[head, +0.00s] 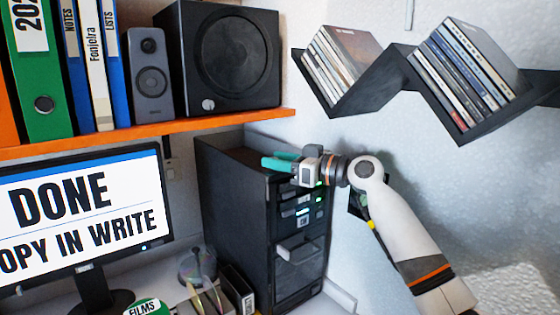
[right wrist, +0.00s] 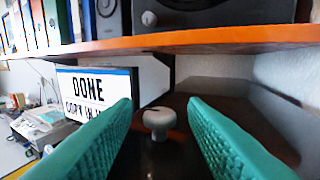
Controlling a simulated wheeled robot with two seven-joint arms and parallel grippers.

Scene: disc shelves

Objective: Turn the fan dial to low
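The fan dial (right wrist: 158,122) shows in the right wrist view as a small pale grey knob with a dark mark on its top. It stands on the dark top of the black tower (head: 234,205). My right gripper (head: 280,160) is over the tower's top near its front edge, with its teal fingers pointing left. In the right wrist view the fingers (right wrist: 160,140) are open, and the dial shows in the gap between them, apart from both. I cannot make out the dial in the head view. My left gripper is not in view.
An orange shelf (head: 150,131) with binders, a small speaker (head: 150,75) and a large black speaker (head: 230,55) is above and left. A monitor (head: 85,215) stands left of the tower. A zigzag wall shelf (head: 385,80) with disc cases is at upper right.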

